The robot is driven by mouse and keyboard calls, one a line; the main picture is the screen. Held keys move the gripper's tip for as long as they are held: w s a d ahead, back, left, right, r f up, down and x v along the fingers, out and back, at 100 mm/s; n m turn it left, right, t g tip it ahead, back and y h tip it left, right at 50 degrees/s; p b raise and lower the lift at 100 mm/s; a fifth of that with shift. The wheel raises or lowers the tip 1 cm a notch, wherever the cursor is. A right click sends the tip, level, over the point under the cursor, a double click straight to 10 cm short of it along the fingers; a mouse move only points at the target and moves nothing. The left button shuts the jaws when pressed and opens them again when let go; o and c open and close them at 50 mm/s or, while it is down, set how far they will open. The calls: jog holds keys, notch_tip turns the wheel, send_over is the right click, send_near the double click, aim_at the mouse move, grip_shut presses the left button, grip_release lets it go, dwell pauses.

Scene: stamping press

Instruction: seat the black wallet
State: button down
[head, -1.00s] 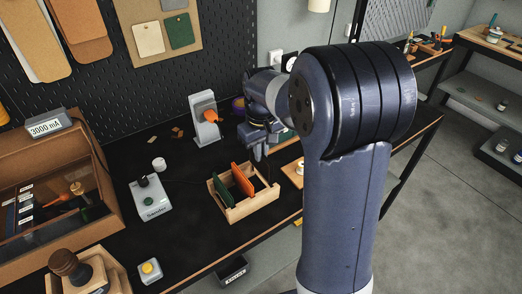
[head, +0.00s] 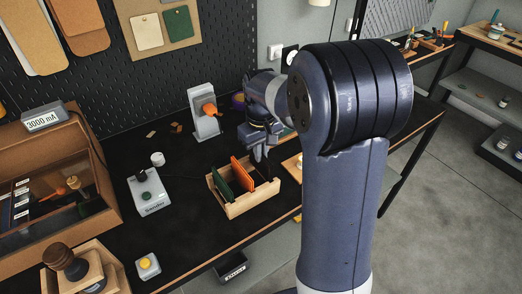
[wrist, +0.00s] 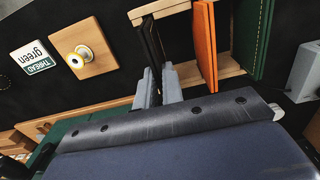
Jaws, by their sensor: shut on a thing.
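The black wallet (wrist: 152,42) is a thin dark panel, seen nearly edge-on in the wrist view. My gripper (wrist: 158,80) is shut on its near edge. It lines up with the right end of the wooden rack (head: 240,208), beside the orange wallet. In the wrist view it overlaps the rack's rail (wrist: 165,9). In the head view my gripper (head: 258,158) is just above the rack, and the wallet shows dark below the fingers. I cannot tell whether its lower edge touches the rack's floor.
The orange wallet (head: 242,174) and green wallet (head: 222,186) stand in the rack's other places. A grey Sander box (head: 148,192) is to the left. A wooden block with a thread spool (wrist: 78,60) and a green thread label (wrist: 34,58) lie beside the rack.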

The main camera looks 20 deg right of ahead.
jog(key=shift+f+b, duration=0.65)
jog(key=shift+f, duration=0.45)
jog(key=shift+f, duration=0.1)
jog(key=c, duration=1.5)
grip_release()
jog(key=shift+o, duration=0.2)
notch_tip(320, 180, up, 11)
jog(key=shift+f, duration=0.1)
